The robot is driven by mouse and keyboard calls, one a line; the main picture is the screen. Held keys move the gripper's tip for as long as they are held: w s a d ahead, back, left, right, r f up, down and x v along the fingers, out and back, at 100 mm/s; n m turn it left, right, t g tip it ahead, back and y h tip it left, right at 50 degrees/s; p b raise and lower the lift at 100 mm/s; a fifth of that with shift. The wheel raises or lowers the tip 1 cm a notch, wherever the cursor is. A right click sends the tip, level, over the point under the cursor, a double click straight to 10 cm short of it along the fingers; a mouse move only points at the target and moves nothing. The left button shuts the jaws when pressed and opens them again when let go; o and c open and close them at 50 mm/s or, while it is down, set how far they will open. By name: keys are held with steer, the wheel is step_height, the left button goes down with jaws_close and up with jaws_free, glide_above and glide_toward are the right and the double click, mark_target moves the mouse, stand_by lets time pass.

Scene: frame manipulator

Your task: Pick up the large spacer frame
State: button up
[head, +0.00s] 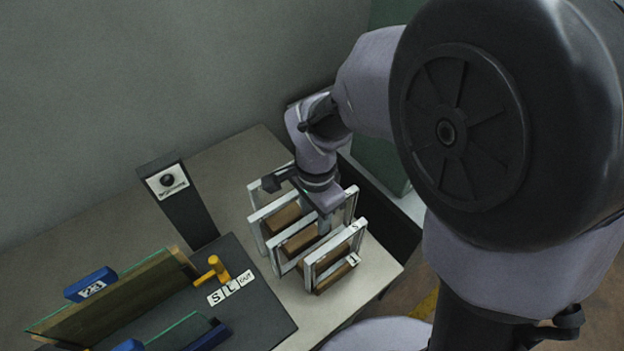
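Several pale grey rectangular spacer frames stand upright in a row on brown wooden blocks on the table. The front frame (334,250) is nearest me, with a small "S" mark by its right end. A wider-looking frame (258,233) stands behind it, and another (256,190) is at the back, partly hidden by my arm. I cannot tell for certain which is the large one. My gripper (324,224) points down among the frames, close to the middle one. Its fingertips are small and partly hidden, so contact and opening cannot be made out.
A dark board (262,313) with an orange clamp (212,270), glass panes and blue blocks lies left of the frames. A dark post (184,205) with a black knob stands behind it. The table (225,160) is bare toward the wall.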

steer(key=shift+r, duration=0.1)
jaws_close()
stand_by(1.2)
